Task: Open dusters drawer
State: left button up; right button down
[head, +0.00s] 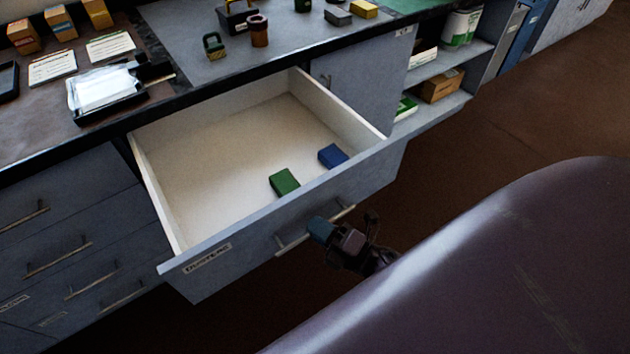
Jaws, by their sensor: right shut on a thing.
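The dusters drawer (225,260) is pulled far out of the counter, with a small label on its grey front that is hard to read. Inside its white interior a green block (284,182) and a blue block (333,156) lie near the front right. My right gripper (322,231) is at the right part of the drawer's bar handle (290,240) and is shut on it. The fingertips partly hide the handle there. My left gripper is not in view.
The counter above holds a black tray with a clear packet (103,90), cards, small boxes and a padlock (214,46). Closed drawers (60,255) are at the left. Open shelves (437,85) stand at the right. Brown floor (520,135) is clear beyond my large dark body part.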

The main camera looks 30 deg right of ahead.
jog(key=c, duration=1.2)
grip_release()
jog(key=v, duration=1.1)
jog(key=shift+r, duration=0.15)
jog(key=shift+w, duration=0.1)
